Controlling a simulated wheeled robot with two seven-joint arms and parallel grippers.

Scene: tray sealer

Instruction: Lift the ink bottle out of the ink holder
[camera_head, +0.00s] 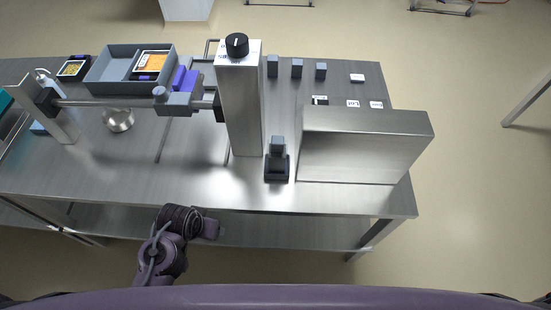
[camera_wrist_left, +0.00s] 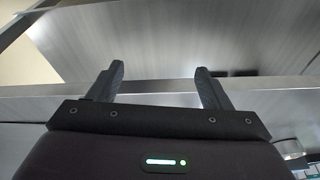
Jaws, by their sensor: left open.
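The ink bottle (camera_head: 278,146) is a small grey-blue block shape. It stands upright in the black ink holder (camera_head: 277,168), near the table's front edge between the tall steel column and the steel box. Its lower part is hidden inside the holder. My left gripper (camera_head: 216,230) is in front of the table's front edge, to the left of the holder and apart from it. In the left wrist view its two dark fingers (camera_wrist_left: 160,78) are spread with nothing between them. The bottle and holder are not recognisable in that view. My right gripper is not in view.
The steel column (camera_head: 241,105) with a black knob stands left of the holder, and the steel box (camera_head: 362,147) right. Several similar grey-blue blocks (camera_head: 297,68) stand at the back. A grey tray (camera_head: 110,72) is back left. The table front (camera_head: 140,185) is clear.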

